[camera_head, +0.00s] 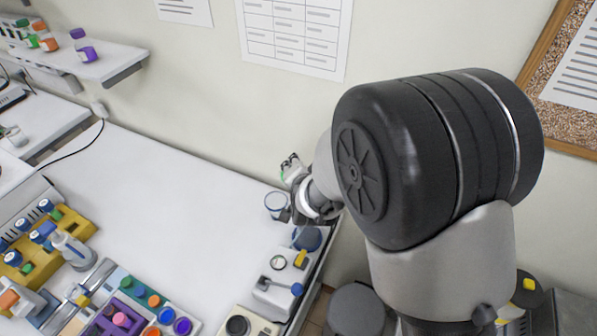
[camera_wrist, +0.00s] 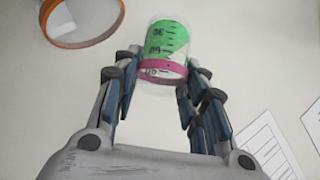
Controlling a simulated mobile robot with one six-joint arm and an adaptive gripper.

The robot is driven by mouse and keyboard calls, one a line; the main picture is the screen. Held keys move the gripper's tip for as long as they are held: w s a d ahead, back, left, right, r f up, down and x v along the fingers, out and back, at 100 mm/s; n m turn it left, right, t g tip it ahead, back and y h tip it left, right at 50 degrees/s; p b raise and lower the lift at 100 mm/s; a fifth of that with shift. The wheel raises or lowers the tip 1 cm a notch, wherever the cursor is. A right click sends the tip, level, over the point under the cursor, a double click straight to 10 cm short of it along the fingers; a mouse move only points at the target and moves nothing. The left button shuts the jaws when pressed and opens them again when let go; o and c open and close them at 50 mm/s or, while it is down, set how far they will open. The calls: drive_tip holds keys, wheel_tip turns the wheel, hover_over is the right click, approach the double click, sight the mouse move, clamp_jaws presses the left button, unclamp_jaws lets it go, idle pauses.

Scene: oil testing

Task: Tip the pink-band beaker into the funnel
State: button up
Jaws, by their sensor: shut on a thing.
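The pink-band beaker (camera_wrist: 166,40) is clear, with green contents, black marks and a pink band low on it. My gripper (camera_wrist: 161,58) is shut on it, one finger on each side. In the head view my gripper (camera_head: 291,168) is small and far off, with a bit of green between its fingers; my arm hides part of that area. An orange-rimmed round opening (camera_wrist: 82,43) shows at the upper left of the wrist view, apart from the beaker; I cannot tell whether it is the funnel.
A clear round vessel (camera_head: 276,203) is at the bench's far right end, just below my gripper in the picture. Small devices (camera_head: 275,293) stand at the right edge. Yellow (camera_head: 75,225) and purple (camera_head: 105,325) racks fill the front left. The white bench's middle is clear.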

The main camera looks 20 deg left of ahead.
drive_tip(key=shift+d+f+m+t+y+b, duration=0.1)
drive_tip(key=shift+f+m+t+y+b, duration=0.55)
drive_tip(key=shift+b, duration=1.4)
drive_tip(key=shift+d+f+m+t+y+b, duration=0.2)
drive_tip(key=shift+m+y+b, duration=0.25)
drive_tip(key=shift+y+b, duration=0.55)
drive_tip(key=shift+d+f+m+t+y+b, duration=0.15)
drive_tip(key=shift+m+y+b, duration=0.3)
drive_tip(key=shift+b, duration=0.9)
drive_tip(key=shift+d+m+y+b, duration=0.1)
drive_tip(key=shift+m+y+b, duration=0.3)
drive_tip(key=shift+b, duration=0.6)
drive_tip(key=shift+s+d+r+m+t+y+b, duration=0.15)
drive_tip(key=shift+m+t+y+b, duration=0.25)
drive_tip(key=shift+b, duration=1.45)
drive_tip(key=shift+w+d+m+t+y+b, duration=0.2)
drive_tip(key=shift+m+t+b, duration=0.35)
drive_tip(key=shift+b, duration=1.3)
drive_tip(key=shift+s+d+r+m+t+y+b, duration=0.15)
drive_tip(key=shift+m+t+y+b, duration=0.3)
drive_tip(key=shift+b, duration=1.4)
drive_tip(key=shift+f+m+b, duration=0.1)
drive_tip(key=shift+m+b, duration=0.15)
drive_tip(key=shift+b, duration=0.15)
drive_tip(key=shift+d+m+t+y, duration=0.2)
drive_tip(key=shift+m+t+y, duration=0.05)
drive_tip(key=shift+m+t, duration=0.45)
drive_tip(key=shift+d, duration=0.1)
drive_tip(key=shift+r, duration=0.2)
